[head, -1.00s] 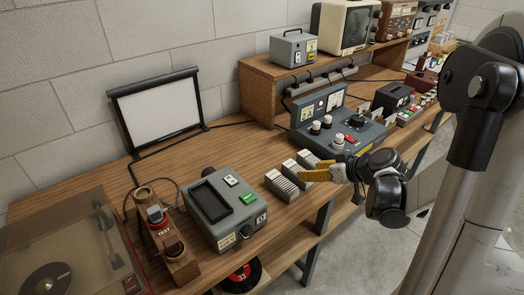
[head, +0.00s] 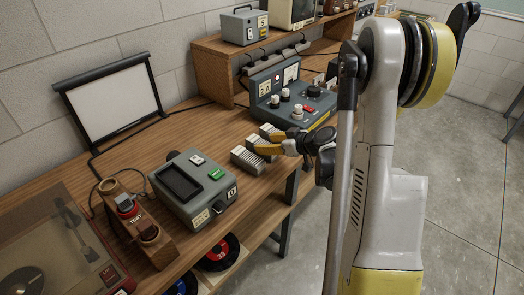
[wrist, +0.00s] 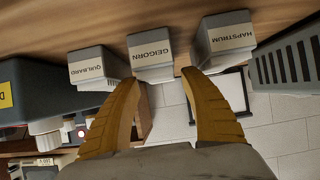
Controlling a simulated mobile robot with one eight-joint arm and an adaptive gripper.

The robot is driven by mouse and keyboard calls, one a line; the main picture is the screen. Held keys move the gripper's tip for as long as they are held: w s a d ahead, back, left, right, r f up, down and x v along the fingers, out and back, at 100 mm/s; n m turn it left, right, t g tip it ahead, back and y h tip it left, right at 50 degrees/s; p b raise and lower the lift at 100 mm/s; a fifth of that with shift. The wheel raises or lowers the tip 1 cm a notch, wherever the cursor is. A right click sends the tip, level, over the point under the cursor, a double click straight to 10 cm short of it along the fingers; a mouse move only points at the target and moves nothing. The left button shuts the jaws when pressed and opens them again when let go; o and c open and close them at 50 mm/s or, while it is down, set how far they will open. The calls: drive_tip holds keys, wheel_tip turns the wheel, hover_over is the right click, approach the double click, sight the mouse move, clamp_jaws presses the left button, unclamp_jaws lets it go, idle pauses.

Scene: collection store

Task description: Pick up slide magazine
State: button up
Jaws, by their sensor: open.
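Three grey slide magazines stand in a row on the wooden bench. In the wrist view their labels read QUILBARD (wrist: 91,66) at left, GEIGORN (wrist: 149,56) in the middle and HAPSTRUM (wrist: 226,40) at right. In the head view the nearest magazine (head: 246,160) shows best; the farther ones are partly hidden by my gripper (head: 264,144). My gripper's yellow fingers (wrist: 160,78) are open, their tips close to the middle magazine, one toward each side of it. I cannot tell whether they touch it.
A wooden test stand (head: 135,222) and a record player (head: 62,250) are farther left. The bench's front edge is close.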

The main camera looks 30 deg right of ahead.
sight(253, 139)
drive_tip(key=x, duration=0.2)
drive_tip(key=shift+w+a+f, duration=0.1)
drive_tip(key=shift+w+f, duration=0.05)
drive_tip(key=shift+w, duration=0.2)
drive_tip(key=shift+s, duration=0.1)
drive_tip(key=c, duration=1.1)
